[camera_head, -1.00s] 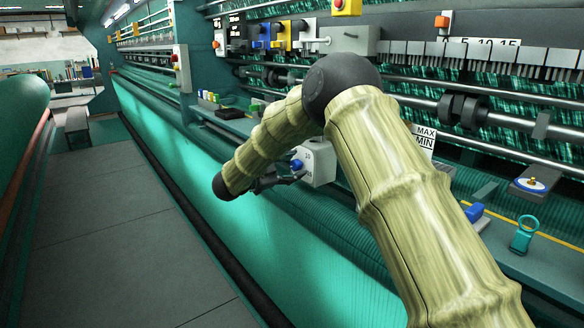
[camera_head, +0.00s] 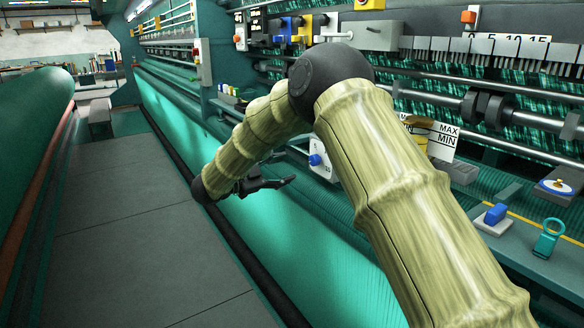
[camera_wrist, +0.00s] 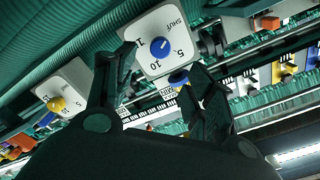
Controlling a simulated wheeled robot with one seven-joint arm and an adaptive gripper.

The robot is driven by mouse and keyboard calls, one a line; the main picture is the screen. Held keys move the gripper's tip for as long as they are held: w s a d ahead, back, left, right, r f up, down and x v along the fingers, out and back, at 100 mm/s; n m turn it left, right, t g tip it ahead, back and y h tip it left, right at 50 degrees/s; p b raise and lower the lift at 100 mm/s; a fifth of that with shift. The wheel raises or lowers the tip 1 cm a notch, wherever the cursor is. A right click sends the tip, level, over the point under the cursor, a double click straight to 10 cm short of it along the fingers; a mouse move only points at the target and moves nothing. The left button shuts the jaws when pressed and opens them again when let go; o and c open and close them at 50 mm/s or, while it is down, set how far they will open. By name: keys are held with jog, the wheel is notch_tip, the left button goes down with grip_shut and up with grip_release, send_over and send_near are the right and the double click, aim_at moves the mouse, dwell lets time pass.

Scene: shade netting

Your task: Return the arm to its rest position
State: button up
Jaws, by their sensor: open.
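My gripper (camera_head: 268,184) is at the end of my bent arm, in front of the machine's green net. In the wrist view my gripper (camera_wrist: 160,95) shows two dark fingers spread apart with nothing between them. A white dial box with a blue knob (camera_wrist: 159,47) lies beyond the fingertips, apart from them. In the head view this dial box (camera_head: 322,160) is partly hidden behind my arm. A second white dial with a yellow knob (camera_wrist: 57,104) is at the left of the wrist view.
A row of coloured levers (camera_head: 305,28) is on the machine's upper part. A blue button (camera_head: 496,214) and a teal ring-topped piece (camera_head: 548,238) sit on the ledge at right. A MAX/MIN card (camera_head: 442,140) stands behind my arm. The grey walkway (camera_head: 120,225) at left is clear.

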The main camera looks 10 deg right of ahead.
jog(key=shift+s+a, duration=0.15)
jog(key=shift+a, duration=0.3)
jog(key=shift+f, duration=0.1)
jog(key=s+d+f+n+t+y, duration=0.1)
jog(key=f+n+t+y, duration=0.15)
jog(key=f, duration=0.45)
jog(key=s+d+f+n+t+y+p, duration=0.1)
jog(key=f+n+t+y, duration=0.1)
jog(key=f+n, duration=0.35)
jog(key=s+d+f+n+t+y, duration=0.1)
jog(key=d+f+n+t+y, duration=0.1)
jog(key=f, duration=0.7)
jog(key=s+f+n+g+y, duration=0.2)
jog(key=s+f+n+y, duration=0.45)
jog(key=s+f, duration=0.95)
jog(key=s+d+f+n+g+y+p, duration=0.1)
jog(key=s+f+n+g, duration=0.15)
jog(key=s+f, duration=0.55)
jog(key=s+d+f+n+g+y+p, duration=0.1)
jog(key=s+f+g+y, duration=0.2)
jog(key=s, duration=0.9)
jog(key=s+d+f+n+g, duration=0.1)
jog(key=s+g, duration=0.4)
jog(key=s, duration=1.5)
jog(key=shift+f+n, duration=0.15)
jog(key=shift+n, duration=0.55)
